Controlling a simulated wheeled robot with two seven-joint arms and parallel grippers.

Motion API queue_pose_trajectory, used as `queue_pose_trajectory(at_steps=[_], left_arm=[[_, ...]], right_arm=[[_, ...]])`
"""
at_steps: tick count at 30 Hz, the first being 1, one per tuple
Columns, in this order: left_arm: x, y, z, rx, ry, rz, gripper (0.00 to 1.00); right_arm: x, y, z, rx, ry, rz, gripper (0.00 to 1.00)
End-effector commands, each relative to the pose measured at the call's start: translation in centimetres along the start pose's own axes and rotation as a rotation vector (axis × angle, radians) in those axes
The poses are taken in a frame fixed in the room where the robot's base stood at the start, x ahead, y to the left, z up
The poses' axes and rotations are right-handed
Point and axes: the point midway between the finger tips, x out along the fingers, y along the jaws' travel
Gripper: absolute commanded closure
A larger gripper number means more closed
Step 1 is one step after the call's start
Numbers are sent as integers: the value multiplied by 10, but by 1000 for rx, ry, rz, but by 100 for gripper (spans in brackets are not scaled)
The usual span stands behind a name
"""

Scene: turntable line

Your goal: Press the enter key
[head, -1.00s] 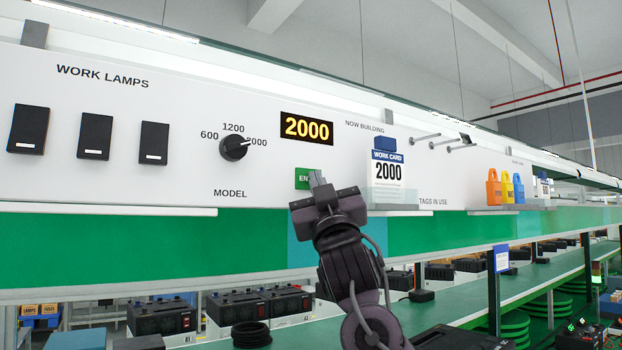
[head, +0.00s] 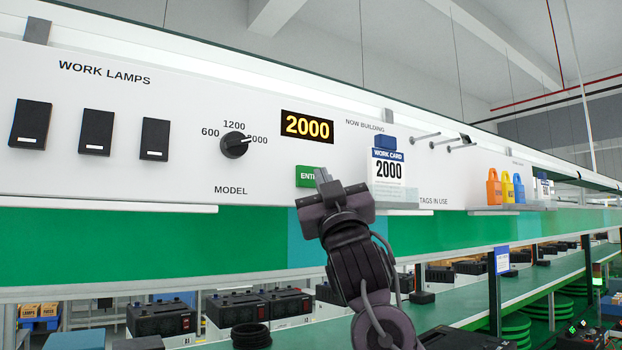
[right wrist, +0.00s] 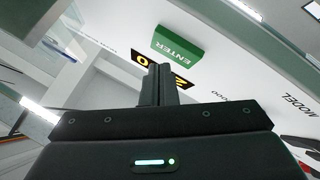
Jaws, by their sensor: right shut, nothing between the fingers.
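The green enter key (head: 309,177) is on the white panel below the yellow 2000 display (head: 307,126). In the right wrist view the key (right wrist: 177,43) shows whole, its ENTER lettering clear, just past the fingertips. My right gripper (head: 321,174) is shut and empty. In the head view it overlaps the key's right edge. In the right wrist view its fingertips (right wrist: 159,70) appear apart from the key, though the depth is hard to judge. My left gripper is not in view.
A model knob (head: 235,145) points to 2000, left of the key. A work card (head: 388,172) stands in a clear holder to the right. Three black lamp switches (head: 96,132) are at the far left. Pegs and coloured tags (head: 506,188) are farther right.

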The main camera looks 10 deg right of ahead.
Motion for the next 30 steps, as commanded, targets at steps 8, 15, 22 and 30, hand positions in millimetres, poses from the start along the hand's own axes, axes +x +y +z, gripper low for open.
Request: queue_pose_trajectory(at_steps=[8,15,22,30], left_arm=[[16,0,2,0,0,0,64],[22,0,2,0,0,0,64],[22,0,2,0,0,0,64],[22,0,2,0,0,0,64]], right_arm=[[-20,13,-12,1,2,2,100],[-33,23,-22,1,0,1,100],[-34,24,-24,0,-1,0,100],[-34,25,-24,0,0,0,100]])
